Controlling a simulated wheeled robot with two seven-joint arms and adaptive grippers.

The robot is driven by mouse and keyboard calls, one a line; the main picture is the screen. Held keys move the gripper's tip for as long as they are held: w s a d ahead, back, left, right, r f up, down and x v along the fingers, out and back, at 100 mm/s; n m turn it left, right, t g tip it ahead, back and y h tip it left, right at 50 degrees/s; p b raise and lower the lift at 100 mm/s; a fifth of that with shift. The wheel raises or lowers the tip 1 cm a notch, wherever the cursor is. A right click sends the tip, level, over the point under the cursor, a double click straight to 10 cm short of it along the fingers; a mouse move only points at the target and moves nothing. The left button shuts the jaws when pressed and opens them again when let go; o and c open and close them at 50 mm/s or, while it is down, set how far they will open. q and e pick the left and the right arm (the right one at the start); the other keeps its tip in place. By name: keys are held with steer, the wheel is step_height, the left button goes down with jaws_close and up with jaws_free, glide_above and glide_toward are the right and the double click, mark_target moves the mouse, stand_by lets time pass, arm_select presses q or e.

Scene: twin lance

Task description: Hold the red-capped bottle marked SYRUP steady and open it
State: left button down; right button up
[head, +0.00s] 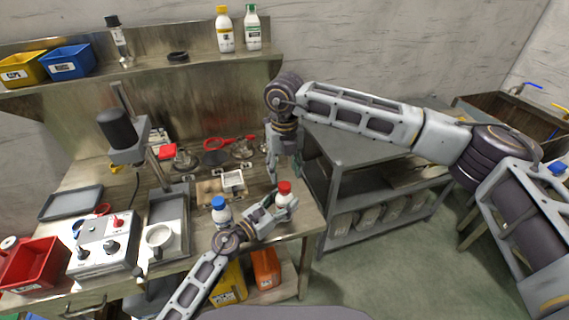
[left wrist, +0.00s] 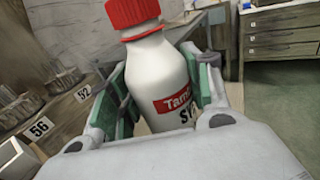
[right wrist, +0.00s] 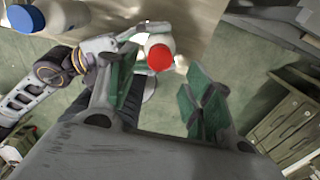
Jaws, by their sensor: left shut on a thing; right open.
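The red-capped white bottle (head: 287,200) is in my left gripper (head: 277,208), near the right end of the bench. In the left wrist view the bottle (left wrist: 158,72) stands slightly tilted between the green pads of the left gripper (left wrist: 160,88); its red label shows "Tam" with "SY" below, the rest hidden. The red cap (left wrist: 132,12) is on it. My right gripper (head: 284,168) is open just above the bottle. In the right wrist view the cap (right wrist: 160,57) lies beyond the open fingers of the right gripper (right wrist: 158,98), nearer the left finger, with nothing between the pads.
A blue-capped bottle (head: 220,212) stands on the bench left of the held one. A white mug (head: 159,238), a grey control box (head: 104,243) and a stand (head: 124,130) are further left. A grey shelf unit (head: 345,165) stands to the right, with open floor before it.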

mark_target(285, 185)
steer(key=shift+f, duration=2.8)
steer(key=c, duration=1.1)
steer(key=shift+n, duration=0.3)
steer(key=n, duration=0.8)
steer(key=shift+n, duration=0.4)
steer(key=shift+r, duration=1.2)
jaws_close()
